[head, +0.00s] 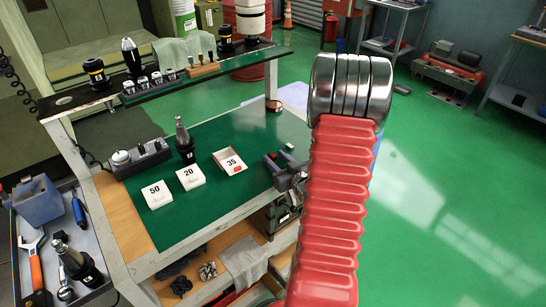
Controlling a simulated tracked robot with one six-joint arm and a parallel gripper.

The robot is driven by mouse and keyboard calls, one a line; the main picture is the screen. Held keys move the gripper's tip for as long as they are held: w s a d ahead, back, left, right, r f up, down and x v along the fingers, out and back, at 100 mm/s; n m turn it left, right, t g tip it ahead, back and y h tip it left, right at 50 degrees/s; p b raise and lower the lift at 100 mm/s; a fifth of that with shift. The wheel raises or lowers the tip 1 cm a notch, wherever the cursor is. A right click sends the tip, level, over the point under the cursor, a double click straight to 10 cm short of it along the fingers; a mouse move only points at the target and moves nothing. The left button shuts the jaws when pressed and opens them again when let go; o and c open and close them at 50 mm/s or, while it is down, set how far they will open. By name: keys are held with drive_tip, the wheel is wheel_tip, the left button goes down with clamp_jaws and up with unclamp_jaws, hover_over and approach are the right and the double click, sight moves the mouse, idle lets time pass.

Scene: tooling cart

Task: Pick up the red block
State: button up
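A small orange-red block (238,168) shows at the front right corner of the white box marked 35 (222,156), on the green cart top. It is small in the picture, and I cannot tell whether it lies in the box or is part of it. My gripper (279,154) appears to the right of that box, mostly hidden behind my red ribbed arm. Its two dark fingers look parted, with nothing seen between them. It is apart from the block in the picture; its height above the cart top is hard to tell.
White boxes marked 50 (157,195) and 20 (190,177) stand left. A dark tool holder (184,142) stands behind them. A raised shelf (160,92) with tools spans the back. Bare green surface (210,213) lies in front. A side tray (62,245) holds tools.

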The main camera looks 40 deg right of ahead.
clamp_jaws()
idle(0.4)
drive_tip(key=shift+r, duration=0.15)
wheel_tip(320, 180, up, 10)
idle(0.8)
